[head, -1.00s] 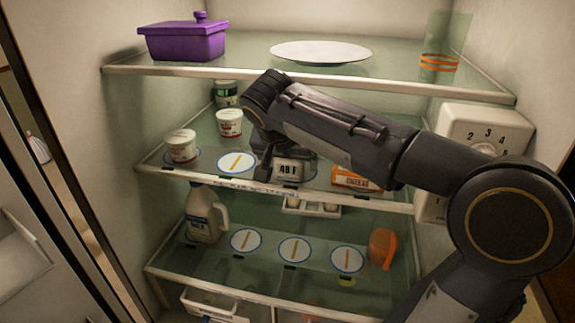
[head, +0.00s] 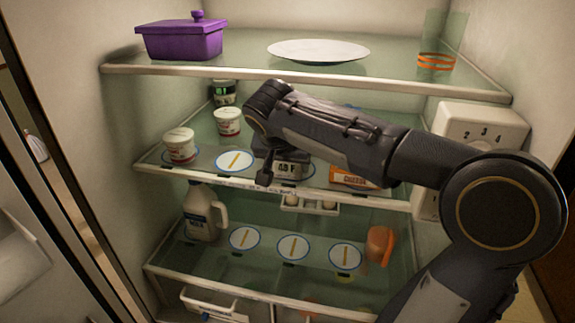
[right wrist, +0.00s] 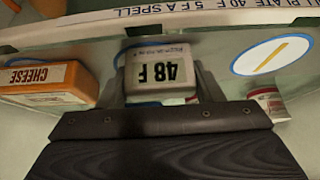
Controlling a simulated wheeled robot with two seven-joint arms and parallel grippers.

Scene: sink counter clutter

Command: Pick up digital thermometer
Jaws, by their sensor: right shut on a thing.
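The digital thermometer (head: 288,169) is a small pale box with a dark-digit display, on the middle fridge shelf near its front edge. In the right wrist view the thermometer (right wrist: 158,73) appears upside down, its display reading 48 F. My right gripper (right wrist: 161,88) has one finger on each side of the thermometer and is shut on it. In the head view the right gripper (head: 283,166) comes from above, and the wrist hides the top of the thermometer. I cannot tell whether it is clear of the shelf. My left gripper is not in view.
An orange cheese box (head: 352,179) stands close to the right. A round marked disc (head: 235,161) and white tubs (head: 179,147) are to the left. The top shelf's front edge (head: 320,85) runs above my arm. A dial box (head: 478,126) is on the right wall.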

